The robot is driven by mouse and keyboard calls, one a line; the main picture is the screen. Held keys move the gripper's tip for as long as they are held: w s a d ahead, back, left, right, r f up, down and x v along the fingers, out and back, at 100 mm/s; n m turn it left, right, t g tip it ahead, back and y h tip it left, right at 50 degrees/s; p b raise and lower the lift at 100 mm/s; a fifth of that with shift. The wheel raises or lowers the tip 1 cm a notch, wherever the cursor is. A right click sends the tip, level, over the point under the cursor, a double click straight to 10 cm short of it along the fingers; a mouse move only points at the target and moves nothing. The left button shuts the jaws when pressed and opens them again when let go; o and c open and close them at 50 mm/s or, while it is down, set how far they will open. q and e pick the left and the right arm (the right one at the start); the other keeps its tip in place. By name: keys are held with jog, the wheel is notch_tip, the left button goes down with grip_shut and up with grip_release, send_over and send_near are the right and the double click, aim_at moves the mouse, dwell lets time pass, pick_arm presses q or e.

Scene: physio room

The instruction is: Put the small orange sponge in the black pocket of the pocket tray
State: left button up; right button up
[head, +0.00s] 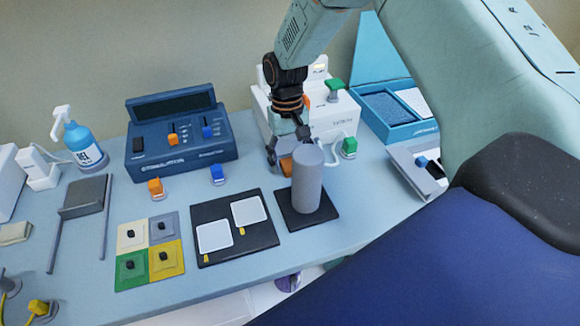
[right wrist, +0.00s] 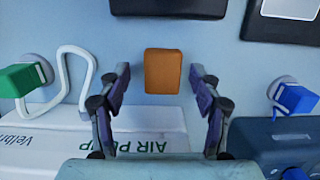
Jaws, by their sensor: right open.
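The small orange sponge (head: 286,167) lies on the pale blue table, in front of the white air pump and behind the grey cylinder. It also shows in the right wrist view (right wrist: 164,71), flat on the table, between the fingertips in the picture. My right gripper (head: 288,150) is open above the sponge, its fingers apart on either side; no contact shows. In the right wrist view the gripper (right wrist: 160,80) is empty. I cannot clearly make out a black pocket; a pale tray (head: 404,163) with blue and black parts lies at the right, partly hidden by my arm.
A grey cylinder (head: 307,180) stands on a black base close in front of the sponge. The air pump (head: 262,110) stands close behind. A black board (head: 207,252) with two white pads and a four-coloured board (head: 133,237) lie to the left.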

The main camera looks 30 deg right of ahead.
jog(key=shift+a, duration=0.15)
jog(key=shift+r, duration=0.1)
jog(key=shift+c, duration=0.7)
jog(key=c, duration=1)
